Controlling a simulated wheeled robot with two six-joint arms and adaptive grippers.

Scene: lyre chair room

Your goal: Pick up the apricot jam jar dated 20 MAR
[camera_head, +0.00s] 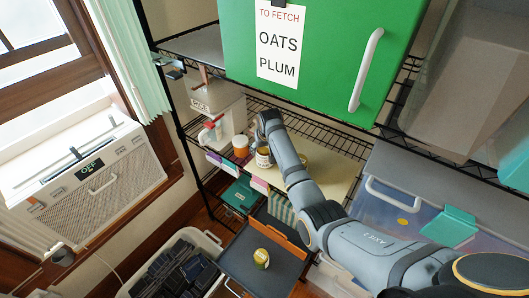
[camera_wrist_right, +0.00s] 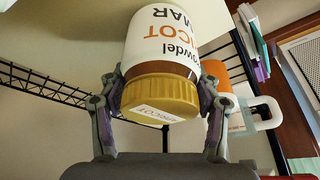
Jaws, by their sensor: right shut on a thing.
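My right gripper (camera_head: 262,148) reaches over the wire shelf and is shut on a jar (camera_head: 264,160). In the right wrist view, the gripper (camera_wrist_right: 158,98) has a finger on each side of the jar (camera_wrist_right: 160,55). The jar has a yellow lid (camera_wrist_right: 160,95) with a small tag that appears to read APRICOT. Its white label shows upside down, with part of APRICOT in orange and MAR readable; the day number is not readable. I cannot tell whether the jar touches the shelf board. My left gripper is not in view.
A yellow-topped jar (camera_head: 261,258) stands on a dark tray (camera_head: 245,275).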

